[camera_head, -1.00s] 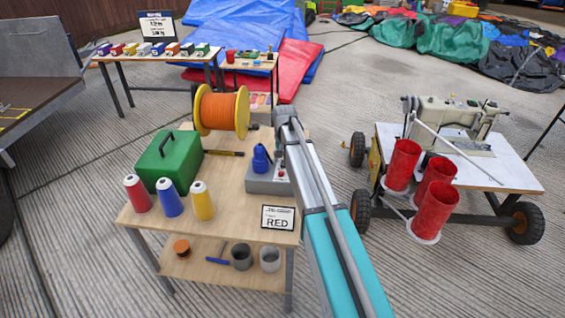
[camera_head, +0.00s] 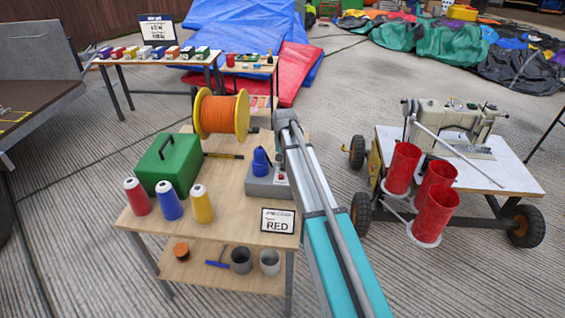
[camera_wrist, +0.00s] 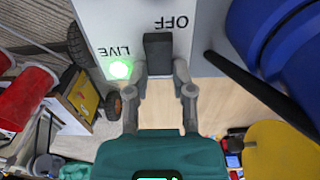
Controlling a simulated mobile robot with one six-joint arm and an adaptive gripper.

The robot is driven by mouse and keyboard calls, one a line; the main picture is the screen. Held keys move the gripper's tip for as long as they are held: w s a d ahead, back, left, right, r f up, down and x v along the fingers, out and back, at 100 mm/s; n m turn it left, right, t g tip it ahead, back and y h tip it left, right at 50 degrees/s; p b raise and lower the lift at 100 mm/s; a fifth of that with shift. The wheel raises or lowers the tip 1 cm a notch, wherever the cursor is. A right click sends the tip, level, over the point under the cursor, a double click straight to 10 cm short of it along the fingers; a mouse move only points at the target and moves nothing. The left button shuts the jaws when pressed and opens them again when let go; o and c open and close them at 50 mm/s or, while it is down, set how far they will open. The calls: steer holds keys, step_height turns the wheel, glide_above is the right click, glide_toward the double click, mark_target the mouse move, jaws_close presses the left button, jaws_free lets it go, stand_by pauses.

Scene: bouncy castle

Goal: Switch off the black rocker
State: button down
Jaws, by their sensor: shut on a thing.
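The black rocker (camera_wrist: 158,50) sits on a pale panel in the wrist view, below the printed word OFF. The word LIVE is beside it at the left, next to a green lamp (camera_wrist: 119,69) that is lit. My gripper (camera_wrist: 161,72) is shut on the rocker, with one fingertip at each side of its near end. In the head view the grey switch box (camera_head: 262,188) stands on the wooden table, partly behind my arm. The rocker and my gripper are hidden there.
A blue object (camera_head: 261,160) stands on the box, close beside the rocker. An orange cable reel (camera_head: 222,113), a green case (camera_head: 167,163) and several thread cones share the table (camera_head: 235,213). A sewing machine cart (camera_head: 510,172) with red tubes stands to the right.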

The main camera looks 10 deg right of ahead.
steer(key=shift+s, duration=0.1)
steer(key=shift+s+a+t+h, duration=0.1)
steer(key=shift+s+t+h, duration=0.2)
steer(key=shift+t, duration=0.6)
steer(key=shift+r+t+b, duration=0.1)
steer(key=shift+t+b, duration=0.2)
steer(key=shift+t, duration=0.4)
steer(key=shift+w, duration=0.1)
steer(key=shift+c, duration=2.4)
jaws_free()
steer(key=shift+r, duration=0.15)
